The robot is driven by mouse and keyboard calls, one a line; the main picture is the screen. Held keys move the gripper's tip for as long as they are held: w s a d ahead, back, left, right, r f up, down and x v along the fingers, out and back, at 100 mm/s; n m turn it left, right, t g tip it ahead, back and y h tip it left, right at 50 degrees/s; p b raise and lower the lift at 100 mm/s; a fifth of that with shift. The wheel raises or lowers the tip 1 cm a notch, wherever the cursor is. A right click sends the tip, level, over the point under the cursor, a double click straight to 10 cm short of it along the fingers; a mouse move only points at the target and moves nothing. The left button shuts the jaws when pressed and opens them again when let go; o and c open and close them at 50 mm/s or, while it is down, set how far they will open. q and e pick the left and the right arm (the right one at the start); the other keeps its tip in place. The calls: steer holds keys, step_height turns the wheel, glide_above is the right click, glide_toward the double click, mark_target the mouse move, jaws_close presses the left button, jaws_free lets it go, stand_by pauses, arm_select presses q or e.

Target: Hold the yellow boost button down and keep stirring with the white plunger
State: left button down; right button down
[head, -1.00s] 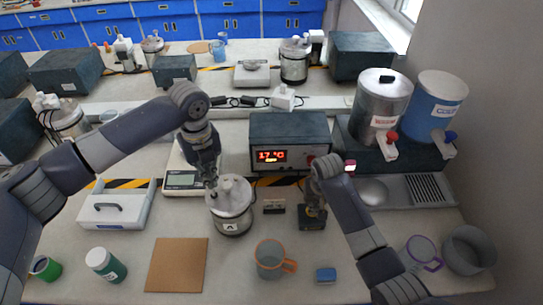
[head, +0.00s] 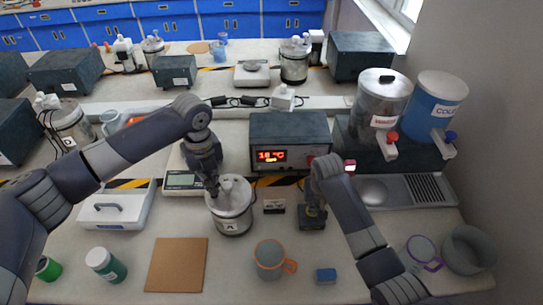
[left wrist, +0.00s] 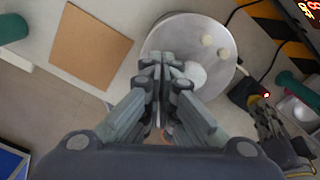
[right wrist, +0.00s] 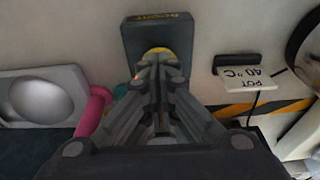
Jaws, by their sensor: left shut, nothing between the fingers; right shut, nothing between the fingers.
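The metal pot (head: 231,222) labelled A stands mid-bench; its round lid also shows in the left wrist view (left wrist: 172,32). The white plunger (left wrist: 194,74) is a pale round top on that lid, partly behind my fingers. My left gripper (head: 214,193) is shut and empty, its tips over the lid beside or on the plunger; contact is unclear. The dark boost box (head: 312,224) sits right of the pot. Its yellow button (right wrist: 157,51) shows just past the tips of my right gripper (right wrist: 160,62), which is shut, empty and at the button; how far it is pressed is hidden.
A controller (head: 290,140) behind the pot shows a red temperature reading, 16 or 18 °C. A small card (right wrist: 250,78) reads "POT 40 °C". An orange-handled mug (head: 268,260), blue block (head: 326,275) and brown board (head: 177,265) lie in front. A scale (head: 184,180) stands behind left.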

arm_select(q)
steer(key=shift+f, duration=0.55)
steer(key=shift+r, duration=2)
